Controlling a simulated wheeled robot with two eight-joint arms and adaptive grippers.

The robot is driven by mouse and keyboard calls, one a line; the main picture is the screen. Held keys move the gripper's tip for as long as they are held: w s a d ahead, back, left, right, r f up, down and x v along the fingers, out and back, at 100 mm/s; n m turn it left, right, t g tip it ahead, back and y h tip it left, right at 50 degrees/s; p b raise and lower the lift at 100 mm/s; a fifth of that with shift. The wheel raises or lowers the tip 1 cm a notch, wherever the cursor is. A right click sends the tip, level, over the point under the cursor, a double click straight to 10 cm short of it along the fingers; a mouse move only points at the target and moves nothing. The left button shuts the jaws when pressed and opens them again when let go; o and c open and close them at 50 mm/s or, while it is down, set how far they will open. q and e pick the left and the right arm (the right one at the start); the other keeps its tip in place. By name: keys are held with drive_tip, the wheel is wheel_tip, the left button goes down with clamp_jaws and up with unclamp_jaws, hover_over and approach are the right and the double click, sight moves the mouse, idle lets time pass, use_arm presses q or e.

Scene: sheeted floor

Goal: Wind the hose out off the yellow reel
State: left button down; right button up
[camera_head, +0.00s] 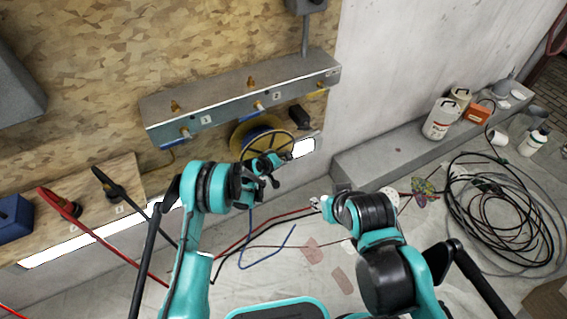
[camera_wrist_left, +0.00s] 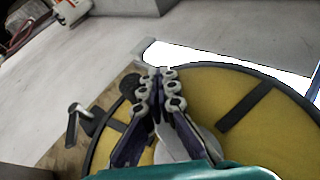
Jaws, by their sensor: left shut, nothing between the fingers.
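The yellow reel (camera_head: 243,137) is mounted low on the wall under a grey metal rail. It fills much of the left wrist view (camera_wrist_left: 225,80), with a black rim and dark spokes. A small crank-like handle (camera_wrist_left: 78,124) sticks out at its left edge there. My left gripper (camera_head: 268,170) is in front of the reel's lower part; in the wrist view its fingers (camera_wrist_left: 160,82) are together and empty, in front of the reel's face. A blue hose (camera_head: 262,247) lies in a loose bend on the floor below. My right gripper (camera_head: 318,204) is right of the reel, small and unclear.
The grey rail (camera_head: 215,108) with brass valves runs above the reel. Red cable (camera_head: 232,247) crosses the floor. A ledge (camera_head: 395,150) with a white jug (camera_head: 440,120) stands right, and a large coil of black hose (camera_head: 500,215) lies on the right floor.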

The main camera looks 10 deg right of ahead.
use_arm(q)
drive_tip(key=shift+d+r, duration=0.15)
drive_tip(key=shift+w+d+r+t+h, duration=0.2)
drive_tip(key=shift+r+t+h, duration=0.15)
drive_tip(key=shift+h, duration=0.35)
idle(1.5)
